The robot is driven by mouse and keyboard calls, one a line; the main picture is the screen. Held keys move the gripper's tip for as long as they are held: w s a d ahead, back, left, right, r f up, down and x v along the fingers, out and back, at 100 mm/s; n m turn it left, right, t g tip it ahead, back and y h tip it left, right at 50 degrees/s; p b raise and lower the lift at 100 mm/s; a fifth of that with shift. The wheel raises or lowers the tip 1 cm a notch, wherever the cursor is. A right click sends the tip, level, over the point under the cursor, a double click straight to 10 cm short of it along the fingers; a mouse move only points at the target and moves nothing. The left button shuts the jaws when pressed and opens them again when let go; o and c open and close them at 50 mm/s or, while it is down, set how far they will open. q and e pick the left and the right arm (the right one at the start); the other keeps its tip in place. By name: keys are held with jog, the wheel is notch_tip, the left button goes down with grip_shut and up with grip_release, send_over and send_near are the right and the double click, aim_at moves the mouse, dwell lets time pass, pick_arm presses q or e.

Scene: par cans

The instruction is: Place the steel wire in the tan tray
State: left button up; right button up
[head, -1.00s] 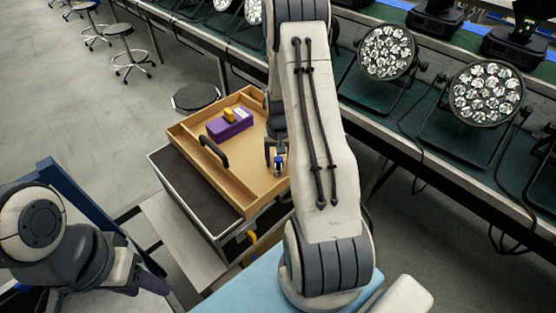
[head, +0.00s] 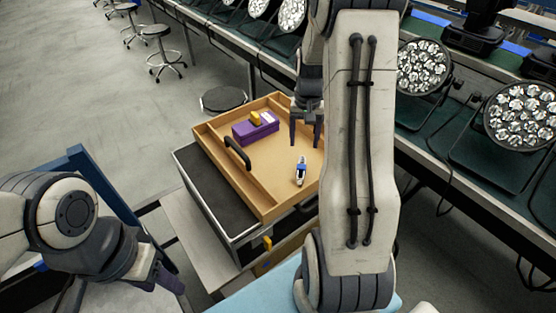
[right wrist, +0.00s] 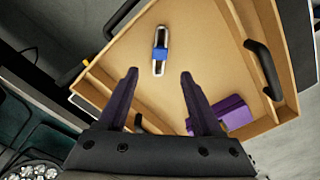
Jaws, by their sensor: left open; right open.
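The steel wire (head: 300,171), a small silvery bundle with a blue band, lies on the floor of the tan tray (head: 270,208). In the right wrist view the wire (right wrist: 160,52) lies beyond my fingertips, over bare floor of the tray (right wrist: 205,62). My right gripper (head: 306,142) is open and empty above the tray, apart from the wire; its spread fingers (right wrist: 158,75) also show in the right wrist view. My left gripper (head: 170,284) is open at the lower left, away from the tray; its fingers are only partly visible.
A purple box (head: 256,132) with a yellow item (head: 254,117) on it sits in the tray. A black handle (head: 238,153) rises from the tray's near-left side. The stage lights (head: 424,66) stand on a bench at right. A stool (head: 222,99) is behind the tray.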

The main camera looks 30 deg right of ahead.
jog(key=s+a+r+n, duration=0.1)
jog(key=a+r+n, duration=0.2)
jog(key=a, duration=0.7)
jog(key=s+a+r+n, duration=0.2)
jog(key=a+r+n, duration=0.15)
jog(key=a, duration=0.75)
jog(key=s+a+r+n, duration=0.1)
jog(key=s+a+n, duration=0.3)
jog(key=s, duration=0.5)
jog(key=s+a+n+y, duration=0.1)
jog(key=s+a+n, duration=0.4)
jog(key=s+a, duration=0.4)
jog(key=shift+r, duration=0.35)
jog(key=shift+w+a, duration=0.1)
